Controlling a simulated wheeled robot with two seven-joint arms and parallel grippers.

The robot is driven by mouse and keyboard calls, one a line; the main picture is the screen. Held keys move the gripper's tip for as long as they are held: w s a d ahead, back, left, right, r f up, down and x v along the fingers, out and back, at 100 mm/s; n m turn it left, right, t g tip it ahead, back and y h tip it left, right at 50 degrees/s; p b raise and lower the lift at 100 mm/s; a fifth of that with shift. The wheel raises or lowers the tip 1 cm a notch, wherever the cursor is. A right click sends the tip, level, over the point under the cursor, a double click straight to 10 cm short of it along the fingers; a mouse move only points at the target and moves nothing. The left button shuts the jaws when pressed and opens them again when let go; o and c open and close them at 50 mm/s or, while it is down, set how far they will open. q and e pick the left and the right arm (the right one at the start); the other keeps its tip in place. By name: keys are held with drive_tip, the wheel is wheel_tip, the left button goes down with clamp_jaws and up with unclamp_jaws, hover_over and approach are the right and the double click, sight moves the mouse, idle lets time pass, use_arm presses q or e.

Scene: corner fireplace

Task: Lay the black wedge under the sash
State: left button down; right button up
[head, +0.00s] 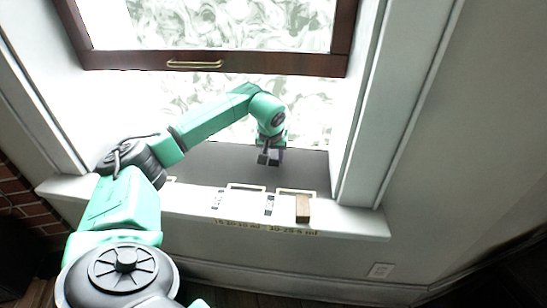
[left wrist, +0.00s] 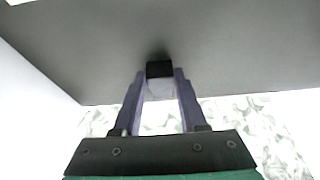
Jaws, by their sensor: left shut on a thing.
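My left gripper (head: 268,160) reaches over the dark grey sill board below the raised sash (head: 205,60). In the left wrist view the gripper (left wrist: 160,78) is shut on the black wedge (left wrist: 159,69), which shows as a small black block between the fingertips. A dark shadow lies on the grey surface right beside the wedge; I cannot tell if they touch. In the head view the wedge is small and hard to tell from the dark fingers. The sash has a dark brown frame and a brass handle (head: 194,64). My right gripper is not in view.
A brown wooden block (head: 303,208) stands on the white front ledge (head: 349,221), by one of the pale outlined marks. Small printed labels and yellow lettering lie along the ledge. White window casing (head: 372,100) bounds the opening on the right. The grey board (head: 222,165) looks otherwise clear.

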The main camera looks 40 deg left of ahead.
use_arm(q)
drive_tip(key=shift+c, duration=2.3)
unclamp_jaws()
drive_tip(key=shift+f, duration=0.15)
drive_tip(key=shift+r, duration=0.2)
drive_tip(key=p+v, duration=0.1)
drive_tip(key=v, duration=1.1)
drive_tip(key=shift+p, duration=0.35)
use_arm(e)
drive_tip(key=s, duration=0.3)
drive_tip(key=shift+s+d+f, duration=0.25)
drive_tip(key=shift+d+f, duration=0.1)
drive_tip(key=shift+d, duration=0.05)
use_arm(q)
drive_tip(key=shift+a, duration=0.1)
